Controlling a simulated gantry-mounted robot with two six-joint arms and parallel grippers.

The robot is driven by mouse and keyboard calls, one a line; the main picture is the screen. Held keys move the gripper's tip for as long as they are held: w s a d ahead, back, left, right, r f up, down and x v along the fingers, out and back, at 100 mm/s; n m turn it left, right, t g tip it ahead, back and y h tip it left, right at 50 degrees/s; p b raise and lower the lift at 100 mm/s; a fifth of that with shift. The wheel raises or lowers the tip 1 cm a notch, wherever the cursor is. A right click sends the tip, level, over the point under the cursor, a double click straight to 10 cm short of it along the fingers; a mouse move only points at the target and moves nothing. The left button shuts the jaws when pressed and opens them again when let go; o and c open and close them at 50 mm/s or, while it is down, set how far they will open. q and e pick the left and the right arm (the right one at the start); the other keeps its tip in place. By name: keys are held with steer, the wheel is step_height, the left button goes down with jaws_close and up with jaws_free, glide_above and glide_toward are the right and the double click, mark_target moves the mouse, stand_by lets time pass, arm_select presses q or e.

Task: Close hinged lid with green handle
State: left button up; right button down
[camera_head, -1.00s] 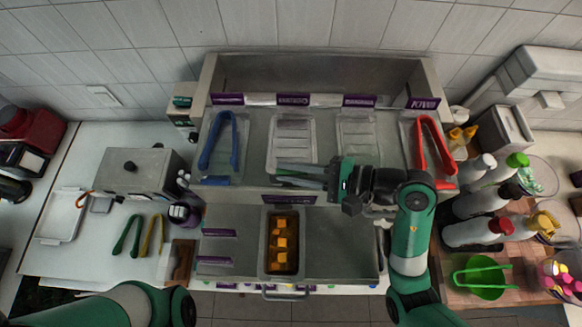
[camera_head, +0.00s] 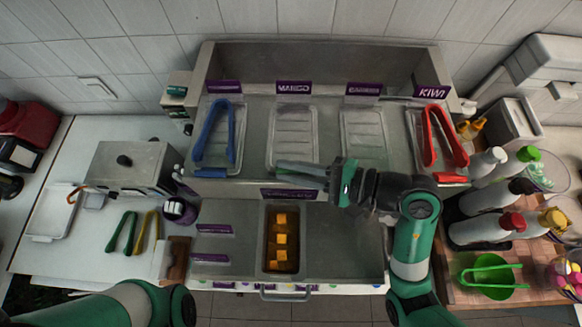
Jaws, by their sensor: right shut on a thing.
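The clear hinged lid (camera_head: 293,135) under the MANGO label lies flat, or nearly flat, in the back row of the steel station. Its front edge is by my right gripper (camera_head: 290,168), which reaches in from the right. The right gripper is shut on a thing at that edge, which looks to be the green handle. The fingers hide the handle almost wholly. My left arm shows at the lower left, but its gripper is out of view.
A tray of orange cubes (camera_head: 268,256) sits in front of the lid. Bottles (camera_head: 487,197) crowd the right side. A steel box (camera_head: 128,168) stands at the left.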

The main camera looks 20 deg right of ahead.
steer(key=c, duration=0.8)
jaws_free()
steer(key=shift+w+d+r, duration=0.15)
steer(key=shift+w, duration=0.05)
steer(key=shift+c, duration=0.2)
steer(key=shift+s, duration=0.1)
steer(key=v, duration=1.1)
steer(key=shift+s+d+b, duration=0.15)
steer(key=shift+s+b, duration=0.1)
steer(key=shift+b, duration=0.15)
